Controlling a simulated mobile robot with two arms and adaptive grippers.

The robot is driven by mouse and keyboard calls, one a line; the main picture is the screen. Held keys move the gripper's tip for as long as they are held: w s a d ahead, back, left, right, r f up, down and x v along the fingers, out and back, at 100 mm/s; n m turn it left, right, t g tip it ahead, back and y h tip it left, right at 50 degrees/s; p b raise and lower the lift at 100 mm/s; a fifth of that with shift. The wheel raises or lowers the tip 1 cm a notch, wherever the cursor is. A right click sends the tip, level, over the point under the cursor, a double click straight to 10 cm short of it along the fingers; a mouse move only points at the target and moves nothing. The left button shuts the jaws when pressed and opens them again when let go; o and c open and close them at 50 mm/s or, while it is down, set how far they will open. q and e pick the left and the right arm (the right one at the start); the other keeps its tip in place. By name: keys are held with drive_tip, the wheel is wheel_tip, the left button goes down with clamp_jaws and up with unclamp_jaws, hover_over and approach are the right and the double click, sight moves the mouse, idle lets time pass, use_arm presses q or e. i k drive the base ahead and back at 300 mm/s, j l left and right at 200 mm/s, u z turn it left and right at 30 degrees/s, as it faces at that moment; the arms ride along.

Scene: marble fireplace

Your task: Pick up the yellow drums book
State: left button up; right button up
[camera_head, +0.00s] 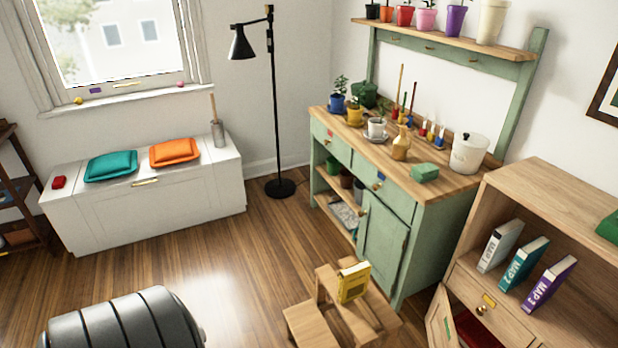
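A yellow book (354,282) stands on the top of a small wooden step stool (335,318) at the lower middle of the head view. Its spine carries dark lettering too small to read. The stool is in front of the green cabinet. No gripper shows in this view, and nothing touches the book apart from the stool under it.
A green potting bench (385,240) stands behind the stool. A wooden bookcase (545,190) with several books is at the right, its lower door ajar. A dark ribbed cylinder (125,322) is at the lower left. The floor (230,265) between is clear.

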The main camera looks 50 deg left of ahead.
sight(353, 283)
drive_tip(key=u, duration=1.15)
drive_tip(key=i+j+z, duration=0.1)
drive_tip(key=j+z, duration=0.15)
drive_tip(key=z, duration=0.15)
drive_tip(key=j+z, duration=0.35)
drive_tip(key=i+l, duration=0.05)
